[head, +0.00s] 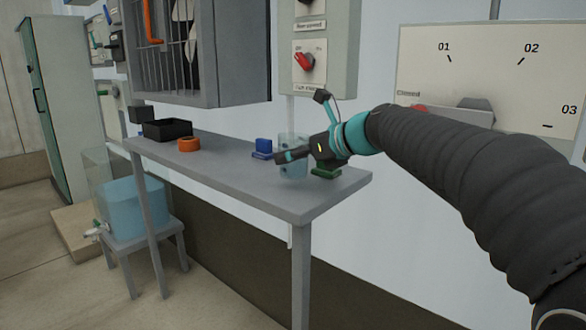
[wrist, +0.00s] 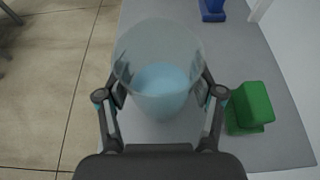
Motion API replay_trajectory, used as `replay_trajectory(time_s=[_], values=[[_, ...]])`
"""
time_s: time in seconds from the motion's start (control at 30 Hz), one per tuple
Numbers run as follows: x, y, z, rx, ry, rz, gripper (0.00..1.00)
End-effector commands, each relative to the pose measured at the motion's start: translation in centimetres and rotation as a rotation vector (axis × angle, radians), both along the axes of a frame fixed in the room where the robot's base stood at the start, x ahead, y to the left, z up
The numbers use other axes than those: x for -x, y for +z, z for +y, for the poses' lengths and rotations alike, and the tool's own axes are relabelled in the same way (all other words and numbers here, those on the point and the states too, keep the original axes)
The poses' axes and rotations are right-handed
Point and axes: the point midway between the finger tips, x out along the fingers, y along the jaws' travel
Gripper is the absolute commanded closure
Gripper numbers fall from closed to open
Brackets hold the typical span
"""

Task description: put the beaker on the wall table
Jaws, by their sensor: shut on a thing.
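The beaker (wrist: 160,60) is clear, with pale blue liquid in its lower part. In the wrist view it stands between the two fingers of my gripper (wrist: 160,105), which is shut on it. In the head view the beaker (head: 292,158) shows at the end of my gripper (head: 290,156), over the right part of the grey wall table (head: 240,189). I cannot tell whether its base touches the tabletop.
A green block-like item (wrist: 252,104) is on the table close to the right finger. A blue item (head: 263,148), an orange ring (head: 188,144) and a black tray (head: 167,130) are further along. A wall cabinet (head: 200,50) hangs above. A water tank (head: 128,207) stands on a stool at left.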

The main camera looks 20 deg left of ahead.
Motion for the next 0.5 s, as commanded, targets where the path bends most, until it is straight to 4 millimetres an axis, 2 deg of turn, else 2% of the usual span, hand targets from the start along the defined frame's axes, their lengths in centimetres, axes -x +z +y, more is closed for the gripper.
replay_trajectory(time_s=[0.1, 0.17, 0.5], values=[[0.0, -2.0, 0.0, 0.0, -0.001, 0.002, 0.78], [0.0, -2.5, 0.0, 0.0, -0.001, 0.0, 0.78], [0.0, -2.8, 0.0, -0.001, 0.0, 0.0, 0.78]])
